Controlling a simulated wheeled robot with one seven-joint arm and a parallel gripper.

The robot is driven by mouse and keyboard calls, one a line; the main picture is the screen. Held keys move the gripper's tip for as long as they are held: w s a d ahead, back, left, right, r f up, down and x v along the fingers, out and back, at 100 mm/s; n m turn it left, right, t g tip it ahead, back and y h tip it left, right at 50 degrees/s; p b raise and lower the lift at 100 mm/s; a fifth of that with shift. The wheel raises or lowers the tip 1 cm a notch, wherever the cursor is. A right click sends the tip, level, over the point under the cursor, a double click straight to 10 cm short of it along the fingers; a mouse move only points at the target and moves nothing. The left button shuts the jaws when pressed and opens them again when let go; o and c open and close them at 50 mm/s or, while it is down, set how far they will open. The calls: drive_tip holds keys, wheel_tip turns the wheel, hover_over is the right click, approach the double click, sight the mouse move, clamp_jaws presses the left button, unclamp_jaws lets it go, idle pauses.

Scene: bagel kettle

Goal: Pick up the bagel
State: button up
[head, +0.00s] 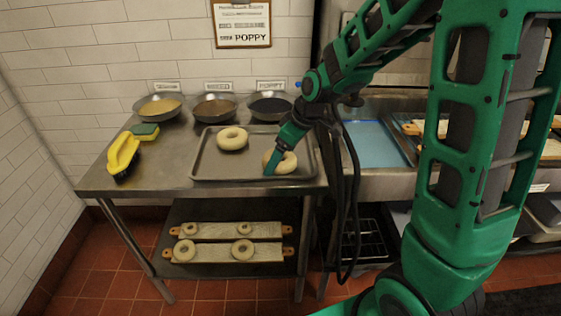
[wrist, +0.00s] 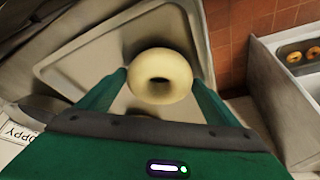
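A pale bagel (head: 286,163) lies at the right side of the metal tray (head: 215,171) on the steel table, partly hidden by my gripper in the head view. My gripper (head: 269,172) points down at it. In the wrist view the bagel (wrist: 160,77) sits between the two green fingertips of my gripper (wrist: 160,80), which are spread apart on either side. A small gap seems to show at the fingertips; whether they touch the bagel I cannot tell. A second pale bagel (head: 232,138) lies on the tray, up and to the left.
Three bowls (head: 214,107) stand along the back wall. A yellow brush (head: 122,153) and a sponge (head: 144,131) lie at the table's left. Boards with bagels (head: 238,231) rest on the lower shelf.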

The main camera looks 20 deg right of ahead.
drive_tip(key=c, duration=0.6)
drive_tip(key=shift+r, duration=0.5)
drive_tip(key=r, duration=0.3)
drive_tip(key=shift+s+a+r, duration=0.15)
drive_tip(key=shift+a+r, duration=0.2)
drive_tip(key=shift+a, duration=0.05)
drive_tip(key=s+a+r, duration=0.4)
drive_tip(key=a+r, duration=0.2)
drive_tip(key=a, duration=0.4)
drive_tip(key=shift+r, duration=0.15)
drive_tip(key=shift+s+d, duration=0.1)
